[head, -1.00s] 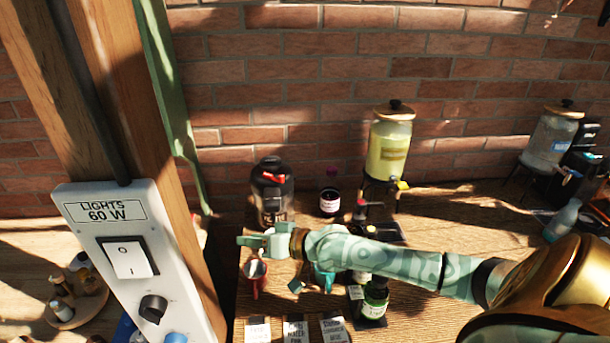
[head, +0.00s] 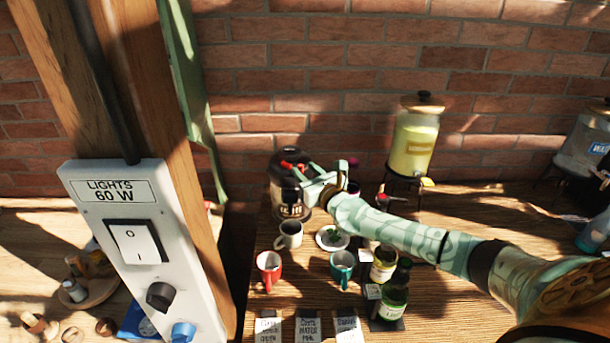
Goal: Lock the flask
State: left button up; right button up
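The flask (head: 291,207) is a dark, rounded vessel with red parts (head: 289,167) on its top and pale lettering on its front. It stands upright at the back left of the wooden table, near the brick wall. My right gripper (head: 296,175) reaches in from the right at the flask's upper part, close to the red parts. Its pale green fingers look apart, with nothing seen between them. They hide part of the flask's top right, and I cannot tell whether they touch it. My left gripper is not in view.
A grey mug (head: 289,235), red mug (head: 269,268), teal mug (head: 342,266) and saucer (head: 333,239) stand in front of the flask. Bottles (head: 393,299) and a yellow drink dispenser (head: 414,143) are to the right. A post with a light switch box (head: 133,240) rises at left.

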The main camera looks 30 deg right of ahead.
jog(key=shift+w, duration=0.4)
grip_shut()
jog(key=shift+r, duration=0.1)
